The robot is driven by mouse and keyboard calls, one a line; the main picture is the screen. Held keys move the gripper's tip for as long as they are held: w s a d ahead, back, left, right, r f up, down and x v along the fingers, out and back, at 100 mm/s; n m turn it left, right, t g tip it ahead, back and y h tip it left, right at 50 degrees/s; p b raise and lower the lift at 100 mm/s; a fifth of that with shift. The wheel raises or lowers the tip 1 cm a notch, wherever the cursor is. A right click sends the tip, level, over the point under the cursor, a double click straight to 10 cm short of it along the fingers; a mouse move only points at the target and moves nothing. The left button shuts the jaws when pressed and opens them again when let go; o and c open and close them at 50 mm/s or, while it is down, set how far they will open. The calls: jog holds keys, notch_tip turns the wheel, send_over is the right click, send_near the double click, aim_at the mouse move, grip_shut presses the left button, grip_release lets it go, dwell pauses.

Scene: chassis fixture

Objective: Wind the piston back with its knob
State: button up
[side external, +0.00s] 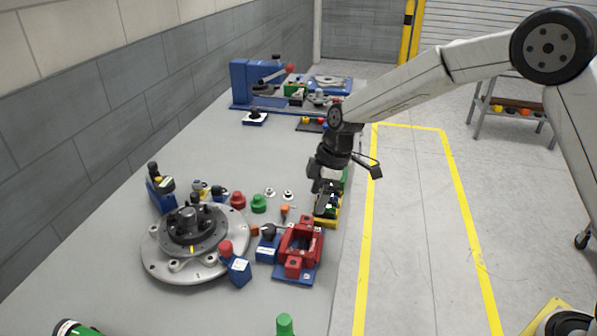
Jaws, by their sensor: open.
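A red caliper-like fixture (301,245) sits on a blue base near the table's right edge. Just left of it is a blue block with a dark round knob (268,232) on top; whether this is the piston's knob I cannot tell at this size. The piston itself cannot be made out. My gripper (340,176) is open, above and beyond the red fixture, near the table's right edge. It hangs over a small yellow and black holder (327,212) with small parts in it. I see nothing clearly held between the fingers.
A round metal disc with a dark hub (160,245) lies left of the fixture. Red (238,200) and green (259,204) knobs stand behind. A blue press (240,85) is at the far end. The grey table (190,130) is clear in its middle.

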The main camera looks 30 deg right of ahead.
jog(key=s+d+m+h, duration=0.1)
jog(key=s+d+m, duration=0.4)
jog(key=s, duration=0.3)
jog(key=s+d+m+t+h, duration=0.1)
jog(key=s+d+m, duration=0.4)
jog(key=s, duration=0.3)
jog(key=shift+r+t, duration=0.15)
jog(key=shift+t, duration=0.15)
jog(key=shift+s+d, duration=0.1)
jog(key=shift+s, duration=0.05)
jog(key=s+m, duration=0.1)
jog(key=s+d, duration=0.1)
jog(key=s, duration=0.1)
jog(key=s+m, duration=0.1)
jog(key=s, duration=0.1)
jog(key=shift+s+d+f+m+h, duration=0.15)
jog(key=shift+d+f+m+h, duration=0.15)
jog(key=shift+f+h, duration=0.1)
